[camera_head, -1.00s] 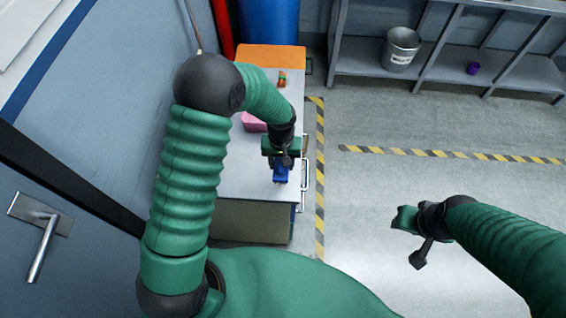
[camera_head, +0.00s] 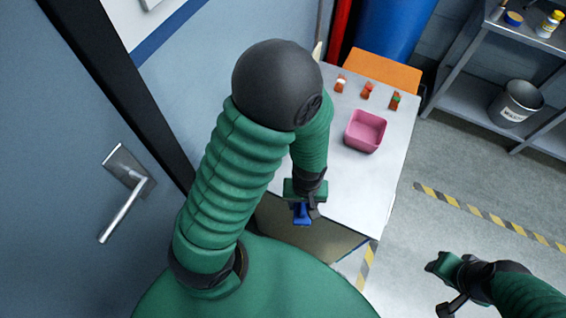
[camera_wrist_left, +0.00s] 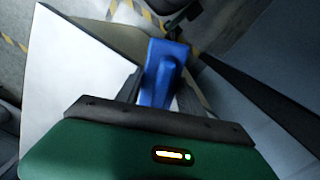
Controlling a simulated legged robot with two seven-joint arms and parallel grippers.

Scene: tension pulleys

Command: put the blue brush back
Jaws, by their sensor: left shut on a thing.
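The blue brush (camera_head: 302,212) is held in my left gripper (camera_head: 304,203), at the near edge of the white-topped table (camera_head: 352,190). In the left wrist view the blue brush (camera_wrist_left: 162,75) sits between the two dark fingers of my left gripper (camera_wrist_left: 160,88), which are shut on it. The table's white top (camera_wrist_left: 70,70) lies to the left of it in that view. My right gripper (camera_head: 445,280) is over the floor at the lower right, apart from the table. Its finger opening is not clear.
A pink bin (camera_head: 366,131) stands on the table, with several small red-orange items (camera_head: 367,90) behind it. An orange panel (camera_head: 384,70) and blue barrel (camera_head: 393,38) are at the back. A grey shelf (camera_head: 470,98) holds a bucket (camera_head: 517,102). A door (camera_head: 60,180) is at left.

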